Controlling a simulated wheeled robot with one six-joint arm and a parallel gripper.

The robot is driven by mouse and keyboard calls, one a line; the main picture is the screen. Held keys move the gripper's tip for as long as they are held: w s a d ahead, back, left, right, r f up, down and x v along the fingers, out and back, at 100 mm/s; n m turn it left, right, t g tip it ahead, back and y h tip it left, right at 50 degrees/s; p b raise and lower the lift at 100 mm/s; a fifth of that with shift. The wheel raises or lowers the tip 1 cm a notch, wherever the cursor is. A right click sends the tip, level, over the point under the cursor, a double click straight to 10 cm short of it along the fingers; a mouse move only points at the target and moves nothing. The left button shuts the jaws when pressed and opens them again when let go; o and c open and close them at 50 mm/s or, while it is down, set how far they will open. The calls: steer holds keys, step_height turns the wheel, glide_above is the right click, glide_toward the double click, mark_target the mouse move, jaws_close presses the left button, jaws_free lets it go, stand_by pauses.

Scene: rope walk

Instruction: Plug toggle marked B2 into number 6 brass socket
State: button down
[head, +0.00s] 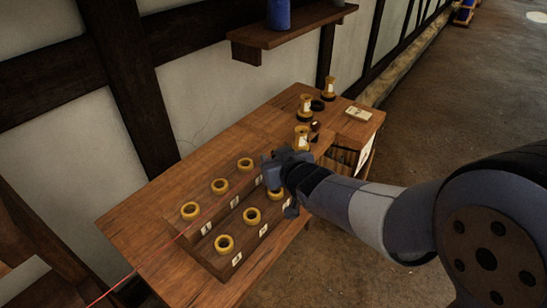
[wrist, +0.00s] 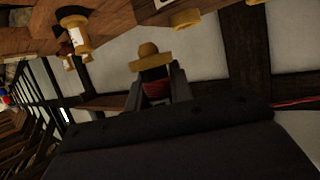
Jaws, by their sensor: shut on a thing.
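My gripper (head: 284,160) is above the right end of the socket board (head: 195,243). In the wrist view its jaws (wrist: 157,85) are shut on a toggle (wrist: 148,66) with a brass rounded end and flange and a dark red body. Its marking does not show. The board holds brass ring sockets in two rows. The back row has rings at left (head: 190,210), middle (head: 219,186) and right (head: 245,164). The front row has rings at left (head: 224,243) and middle (head: 251,215). The front right ring (head: 277,195) is partly hidden by my gripper, and its number cannot be read.
Other brass toggles with white labels stand on the bench (head: 150,205) at the back (head: 329,88) and nearer (head: 302,138). A dark ring (head: 317,105) and a pale card (head: 357,114) lie there. A wall shelf (head: 285,32) overhangs behind. A thin red line crosses the lower left.

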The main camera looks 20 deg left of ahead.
steer(key=shift+f+b, duration=2.7)
steer(key=shift+f, duration=0.15)
steer(key=shift+s+f+b, duration=0.1)
steer(key=shift+f+b, duration=0.4)
steer(key=shift+f, duration=0.05)
steer(key=c, duration=1.5)
jaws_free()
steer(key=shift+c, duration=0.2)
steer(key=p+v, duration=0.5)
steer(key=v, duration=0.6)
steer(key=b+x, duration=0.3)
steer(key=x, duration=0.4)
steer(key=shift+f+b, duration=0.2)
steer(key=shift+b, duration=0.15)
steer(key=shift+w+a+f, duration=0.1)
steer(key=shift+w+a, duration=0.5)
steer(key=shift+w, duration=0.05)
